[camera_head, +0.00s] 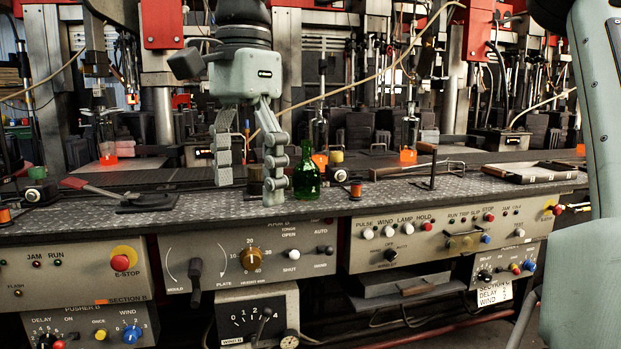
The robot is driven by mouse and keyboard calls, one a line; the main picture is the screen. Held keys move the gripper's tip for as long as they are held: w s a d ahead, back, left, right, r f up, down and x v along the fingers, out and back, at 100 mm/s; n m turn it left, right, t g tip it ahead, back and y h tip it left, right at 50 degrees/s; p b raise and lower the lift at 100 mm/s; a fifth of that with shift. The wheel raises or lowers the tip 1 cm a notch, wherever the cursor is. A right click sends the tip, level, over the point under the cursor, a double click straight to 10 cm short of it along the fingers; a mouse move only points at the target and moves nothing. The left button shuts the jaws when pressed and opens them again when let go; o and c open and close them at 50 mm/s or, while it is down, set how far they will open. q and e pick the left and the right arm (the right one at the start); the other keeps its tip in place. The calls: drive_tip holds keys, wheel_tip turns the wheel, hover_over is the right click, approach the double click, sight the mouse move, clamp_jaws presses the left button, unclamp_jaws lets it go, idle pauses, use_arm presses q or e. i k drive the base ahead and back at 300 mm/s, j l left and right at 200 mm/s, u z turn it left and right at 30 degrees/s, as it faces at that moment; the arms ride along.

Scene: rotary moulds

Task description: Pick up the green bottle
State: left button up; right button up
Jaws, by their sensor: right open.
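The green bottle (306,178) stands upright on the dark textured bench top, near its front edge, right of centre. It is a short, see-through green glass bottle with a narrow neck. My right gripper (249,182) hangs down from above, just left of the bottle. Its two fingers are spread wide and point down, with no bottle between them. The right-hand finger is close beside the bottle's left side; I cannot tell whether they touch. My left gripper is not in view.
A small dark cylinder (255,181) shows between the fingers, apparently behind them. A small orange-ended spool (355,190) stands right of the bottle. A red-handled lever (92,188) lies left. An upright dark rod (434,168) and a framed tray (528,174) are further right. Control panels (245,262) line the front.

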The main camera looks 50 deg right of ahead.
sight(307, 177)
drive_tip(key=i+l, duration=0.2)
drive_tip(key=l, duration=0.15)
drive_tip(key=i+l, duration=0.15)
drive_tip(key=l, duration=0.25)
drive_tip(key=i+l, duration=0.2)
drive_tip(key=l, duration=0.15)
drive_tip(key=i+l, duration=0.15)
drive_tip(key=l, duration=0.25)
drive_tip(key=i+l, duration=0.2)
drive_tip(key=l, duration=0.15)
